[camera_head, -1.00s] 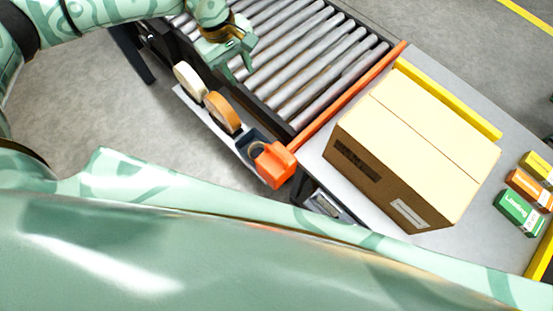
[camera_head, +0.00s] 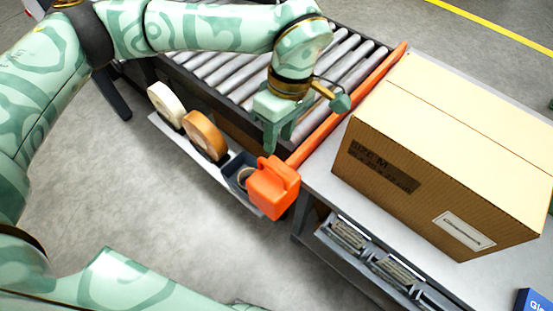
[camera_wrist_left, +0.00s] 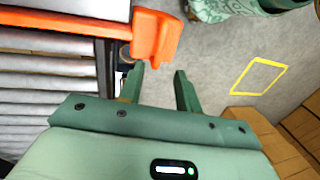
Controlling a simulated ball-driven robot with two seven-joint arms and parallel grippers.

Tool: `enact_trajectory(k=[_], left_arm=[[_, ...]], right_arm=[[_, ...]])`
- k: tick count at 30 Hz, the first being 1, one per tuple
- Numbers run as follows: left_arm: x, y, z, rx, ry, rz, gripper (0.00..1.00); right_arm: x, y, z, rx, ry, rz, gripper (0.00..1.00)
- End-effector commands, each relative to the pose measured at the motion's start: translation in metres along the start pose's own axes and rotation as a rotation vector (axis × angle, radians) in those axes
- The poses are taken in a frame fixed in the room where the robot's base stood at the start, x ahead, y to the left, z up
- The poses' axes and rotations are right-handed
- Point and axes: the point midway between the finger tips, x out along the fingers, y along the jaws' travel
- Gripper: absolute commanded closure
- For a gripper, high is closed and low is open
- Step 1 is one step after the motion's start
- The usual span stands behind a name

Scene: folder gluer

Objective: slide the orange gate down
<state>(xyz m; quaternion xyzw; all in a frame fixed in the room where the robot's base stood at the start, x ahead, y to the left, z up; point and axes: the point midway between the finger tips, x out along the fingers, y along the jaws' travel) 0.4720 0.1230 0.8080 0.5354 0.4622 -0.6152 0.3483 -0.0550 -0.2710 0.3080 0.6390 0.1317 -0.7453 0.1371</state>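The orange gate (camera_head: 335,117) is a long bar across the end of the roller conveyor, at the edge of the grey table. A chunky orange handle block (camera_head: 273,190) is at its near end. In the left wrist view the gate's bar (camera_wrist_left: 60,22) runs in from the left to the handle (camera_wrist_left: 155,38). My left gripper (camera_head: 278,145) is just beyond the handle, close to the bar, and seems apart from both. In the left wrist view its two fingers (camera_wrist_left: 159,74) are spread and empty, just below the handle. My right gripper is not in view.
A large cardboard box (camera_head: 450,140) stands on the grey table (camera_head: 318,172) right of the gate. Tape rolls (camera_head: 205,136) sit in a tray (camera_head: 190,152) along the conveyor's near side. Rollers (camera_head: 215,65) lie under my left arm.

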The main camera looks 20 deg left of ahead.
Motion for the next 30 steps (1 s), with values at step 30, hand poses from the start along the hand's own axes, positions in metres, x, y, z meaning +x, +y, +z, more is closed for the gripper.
enact_trajectory(k=[30], left_arm=[[0.076, 0.0, 0.0, 0.001, 0.0, 0.0, 1.0]], right_arm=[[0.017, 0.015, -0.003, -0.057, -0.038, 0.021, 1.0]])
